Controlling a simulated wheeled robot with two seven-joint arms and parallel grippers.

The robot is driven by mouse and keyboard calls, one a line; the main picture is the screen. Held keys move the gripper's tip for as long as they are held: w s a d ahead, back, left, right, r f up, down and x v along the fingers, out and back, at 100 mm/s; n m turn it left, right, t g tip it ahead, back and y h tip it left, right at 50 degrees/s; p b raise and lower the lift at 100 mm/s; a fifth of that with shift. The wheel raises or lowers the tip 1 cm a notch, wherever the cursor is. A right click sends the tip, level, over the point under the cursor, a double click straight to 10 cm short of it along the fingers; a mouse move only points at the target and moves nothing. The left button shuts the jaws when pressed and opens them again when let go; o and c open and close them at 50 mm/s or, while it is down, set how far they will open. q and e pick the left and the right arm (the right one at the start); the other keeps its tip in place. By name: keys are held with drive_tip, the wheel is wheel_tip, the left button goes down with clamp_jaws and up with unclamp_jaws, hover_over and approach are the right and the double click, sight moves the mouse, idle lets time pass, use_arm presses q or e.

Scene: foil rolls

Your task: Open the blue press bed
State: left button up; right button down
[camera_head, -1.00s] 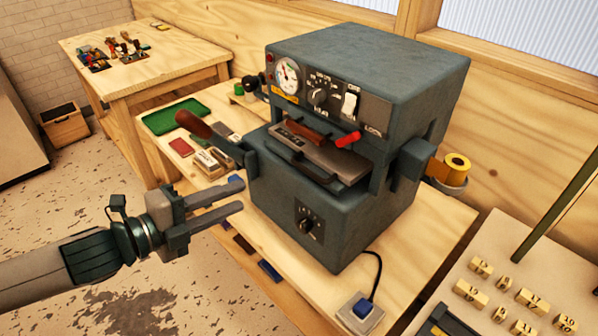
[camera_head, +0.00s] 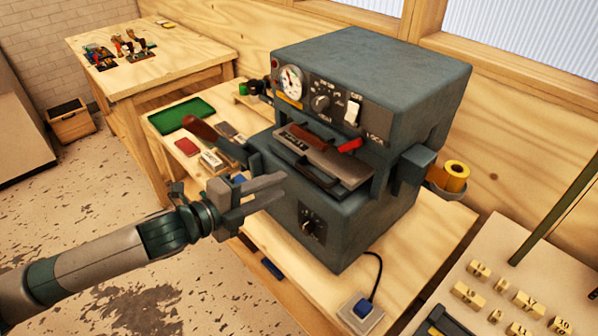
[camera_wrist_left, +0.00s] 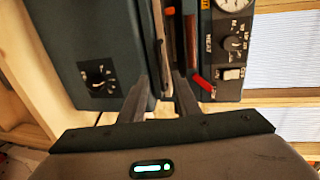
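The blue-grey press (camera_head: 400,90) stands on a wooden table. Its bed (camera_head: 345,170) is a grey plate in the front opening, with a dark bar handle (camera_head: 305,172) along its front. A brown-handled tool and a red piece show above the plate. My left gripper (camera_head: 282,189) is open and empty, its fingers pointing at the press front just left of and below the bed handle. In the left wrist view the fingers (camera_wrist_left: 162,95) are apart, with the bed edge and handle (camera_wrist_left: 158,35) ahead of them; contact cannot be told. My right gripper is not in view.
A long lever with a brown grip (camera_head: 205,130) sticks out at the press's left. A green tray (camera_head: 184,114) and small blocks lie beyond it. A yellow roll (camera_head: 456,176) sits at the right. Numbered wooden blocks (camera_head: 500,287) stand on the near-right board.

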sight(306, 174)
use_arm(q)
drive_tip(key=p+x, duration=0.2)
drive_tip(key=x, duration=0.4)
drive_tip(key=shift+w+d+r, duration=0.1)
drive_tip(key=shift+w+d, duration=0.15)
drive_tip(key=shift+w+d+f, duration=0.25)
drive_tip(key=shift+w+d, duration=0.25)
clamp_jaws()
